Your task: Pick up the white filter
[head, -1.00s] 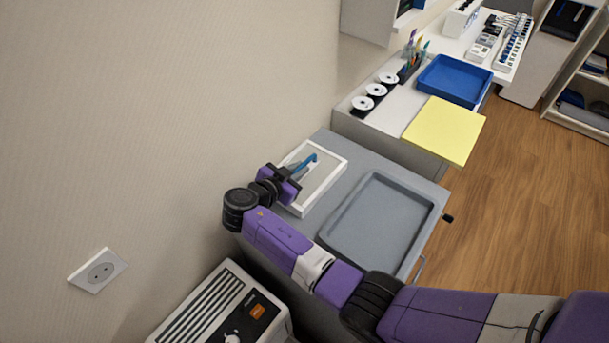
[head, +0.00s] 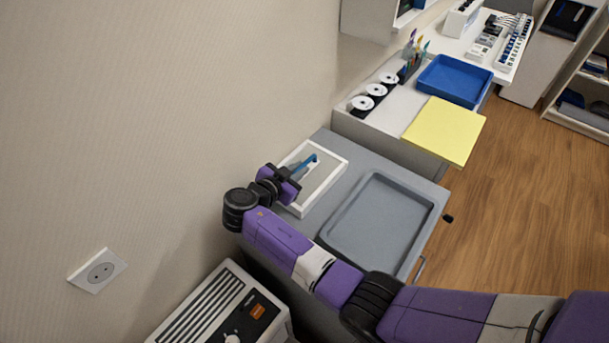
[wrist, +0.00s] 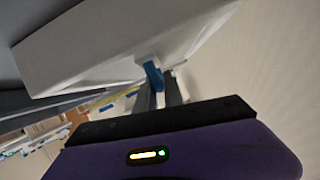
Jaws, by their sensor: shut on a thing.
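The white filter (head: 332,182) is a flat rectangular panel with a white frame and a greyish inside. It lies on the grey cabinet top (head: 338,147) against the wall. My gripper is shut on the filter; the exact contact is partly hidden.
A grey tray (head: 428,217) sits to the right on the same cabinet. Beyond are a yellow board (head: 445,130) and a blue tray (head: 455,80). A vented white appliance (head: 215,308) stands at the lower left, and the wall is close to my gripper.

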